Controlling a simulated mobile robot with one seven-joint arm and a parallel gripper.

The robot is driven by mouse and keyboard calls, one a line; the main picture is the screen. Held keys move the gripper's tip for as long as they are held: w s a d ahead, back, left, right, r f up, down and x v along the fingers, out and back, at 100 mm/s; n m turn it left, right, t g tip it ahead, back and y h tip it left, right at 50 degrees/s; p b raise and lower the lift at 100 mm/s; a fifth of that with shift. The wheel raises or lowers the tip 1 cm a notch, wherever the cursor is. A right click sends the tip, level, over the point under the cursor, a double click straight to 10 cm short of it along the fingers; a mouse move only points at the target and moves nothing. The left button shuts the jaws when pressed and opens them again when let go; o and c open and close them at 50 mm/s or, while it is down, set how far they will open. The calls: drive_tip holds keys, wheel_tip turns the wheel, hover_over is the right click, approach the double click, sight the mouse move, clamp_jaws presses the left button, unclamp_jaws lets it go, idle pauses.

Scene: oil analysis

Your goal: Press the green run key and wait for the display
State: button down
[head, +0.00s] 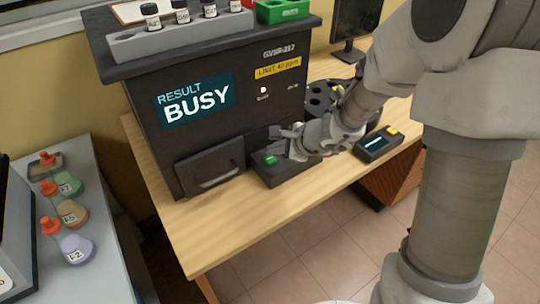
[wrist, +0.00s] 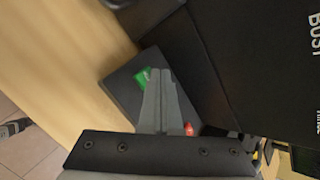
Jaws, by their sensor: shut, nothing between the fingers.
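The green run key (head: 270,159) sits on a low dark key box (head: 283,172) in front of the black analyser (head: 200,95). The analyser's display (head: 197,99) reads "RESULT BUSY". My gripper (head: 287,150) is shut and empty, with its fingers just above the key box, close beside the green key. In the wrist view the shut fingers (wrist: 158,78) point at the box, with the green key (wrist: 144,77) just left of their tips and a red key (wrist: 188,129) to their right. I cannot tell whether the fingertips touch the green key.
A rack of dark-capped vials (head: 180,38) and a green block (head: 283,10) stand on the analyser. A small device with a screen (head: 378,144) and a dark round carousel (head: 318,98) are to the right. Several flasks (head: 75,247) stand on the left bench. The wooden table's front left is clear.

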sight(274, 160)
drive_tip(key=shift+r, duration=0.25)
wheel_tip(274, 160, up, 5)
drive_tip(key=p, duration=0.3)
drive_tip(key=shift+f+p, duration=0.2)
drive_tip(key=shift+p, duration=0.2)
drive_tip(key=shift+r, duration=0.1)
idle(0.4)
